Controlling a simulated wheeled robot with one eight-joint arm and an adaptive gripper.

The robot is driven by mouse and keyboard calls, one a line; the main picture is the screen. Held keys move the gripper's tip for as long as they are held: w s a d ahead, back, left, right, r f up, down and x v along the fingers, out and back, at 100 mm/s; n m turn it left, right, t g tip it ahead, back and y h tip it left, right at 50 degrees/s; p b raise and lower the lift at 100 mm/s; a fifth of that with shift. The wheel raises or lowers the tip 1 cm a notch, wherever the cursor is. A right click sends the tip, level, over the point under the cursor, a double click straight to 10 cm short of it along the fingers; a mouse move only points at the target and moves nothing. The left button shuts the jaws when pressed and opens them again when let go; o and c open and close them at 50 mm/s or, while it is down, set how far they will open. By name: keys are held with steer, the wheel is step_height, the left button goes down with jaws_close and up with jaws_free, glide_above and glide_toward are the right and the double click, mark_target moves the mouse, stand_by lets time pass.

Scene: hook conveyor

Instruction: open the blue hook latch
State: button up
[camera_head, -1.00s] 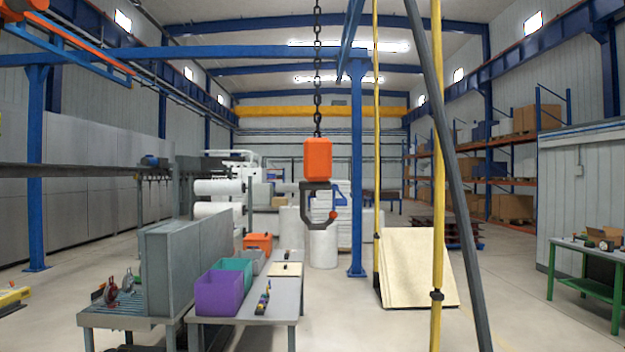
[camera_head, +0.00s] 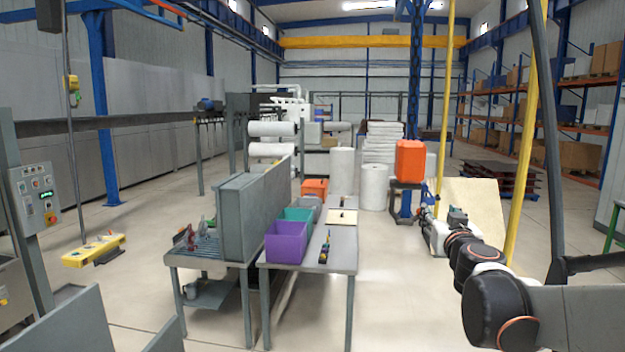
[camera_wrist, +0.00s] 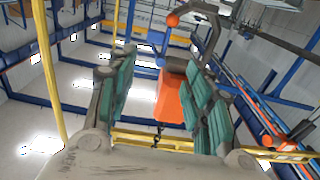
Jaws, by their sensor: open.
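The crane hook hangs on a chain under an orange block (camera_head: 410,160); in the wrist view the block (camera_wrist: 175,102) shows between and beyond my fingers, with the picture upside down. The dark hook (camera_wrist: 209,38) curves above it there. The blue latch (camera_wrist: 155,42) crosses the hook's mouth side, and an orange ball (camera_wrist: 172,19) sits near the hook's tip. My gripper (camera_wrist: 160,92) is open and empty, its teal pads to the left and right. In the head view my gripper (camera_head: 428,216) is just beside the hook; whether it touches is unclear.
A grey table (camera_head: 345,258) with a purple bin (camera_head: 286,243) and a teal bin stands left of the hook. A yellow pole (camera_head: 523,130) and a dark slanted pole (camera_head: 547,110) stand close to my arm. A pale slanted board (camera_head: 478,205) is behind. Floor around is mostly clear.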

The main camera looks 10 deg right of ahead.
mark_target(430, 201)
steer(key=x, duration=0.9)
steer(key=d+x, duration=0.1)
steer(key=x, duration=0.4)
steer(key=shift+s+f+b, duration=0.15)
steer(key=shift+f+b, duration=0.1)
steer(key=shift+b, duration=0.05)
steer(key=shift+w+d, duration=0.15)
steer(key=shift+w, duration=0.25)
